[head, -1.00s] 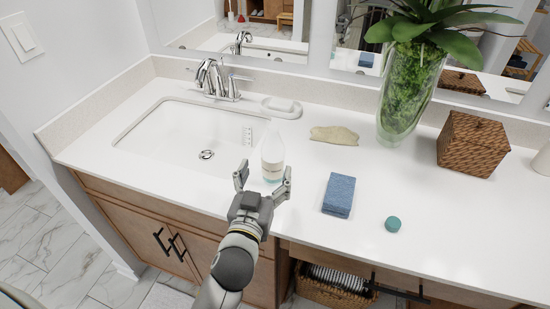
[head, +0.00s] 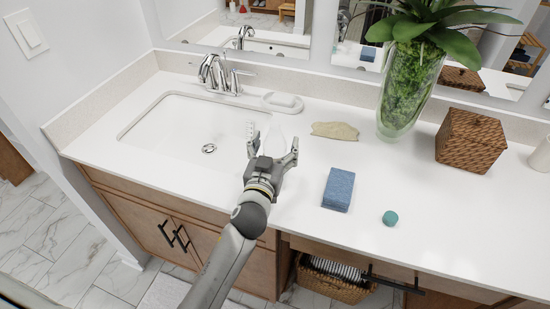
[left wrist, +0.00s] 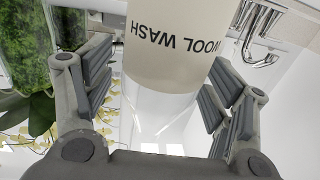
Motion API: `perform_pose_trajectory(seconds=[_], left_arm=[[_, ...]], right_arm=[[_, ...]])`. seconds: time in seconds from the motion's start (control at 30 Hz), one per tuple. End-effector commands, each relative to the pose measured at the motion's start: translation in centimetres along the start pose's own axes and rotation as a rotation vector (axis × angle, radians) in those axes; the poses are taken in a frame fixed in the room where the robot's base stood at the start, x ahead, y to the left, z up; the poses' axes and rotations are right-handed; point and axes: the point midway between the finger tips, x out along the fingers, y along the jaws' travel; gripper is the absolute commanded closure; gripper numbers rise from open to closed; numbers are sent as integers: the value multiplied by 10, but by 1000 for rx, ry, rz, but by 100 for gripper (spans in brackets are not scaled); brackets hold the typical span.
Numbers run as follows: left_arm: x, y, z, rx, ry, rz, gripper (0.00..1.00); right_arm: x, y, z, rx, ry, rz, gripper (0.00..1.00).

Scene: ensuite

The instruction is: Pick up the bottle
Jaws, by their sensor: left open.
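The bottle (head: 275,140) is whitish and stands on the counter between the sink and the blue sponge. In the head view my left gripper (head: 272,150) is open, with a finger on either side of the bottle, and hides its lower part. In the left wrist view the bottle (left wrist: 175,60) shows between the open fingers of the left gripper (left wrist: 160,92). Its label reads "WOOL WASH" upside down. I cannot tell whether either finger touches it. My right gripper is not in view.
Near the bottle are the sink (head: 185,130), a soap dish (head: 283,102), a beige cloth-like item (head: 335,130), a blue sponge (head: 338,189) and a teal round item (head: 390,218). A glass plant vase (head: 402,105) and woven box (head: 470,141) stand right. The front-right counter is mostly clear.

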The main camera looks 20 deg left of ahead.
Motion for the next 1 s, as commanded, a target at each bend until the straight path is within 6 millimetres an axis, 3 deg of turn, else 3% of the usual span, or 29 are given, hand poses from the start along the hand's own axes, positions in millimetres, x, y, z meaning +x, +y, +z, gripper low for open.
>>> perform_pose_trajectory(seconds=[0.07,0.53,1.0], left_arm=[[0,0,0,0,0,0,29],[0,0,0,0,-1,0,89],[0,0,-5,-1,2,0,90]], right_arm=[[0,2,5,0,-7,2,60],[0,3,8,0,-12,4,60],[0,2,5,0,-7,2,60]])
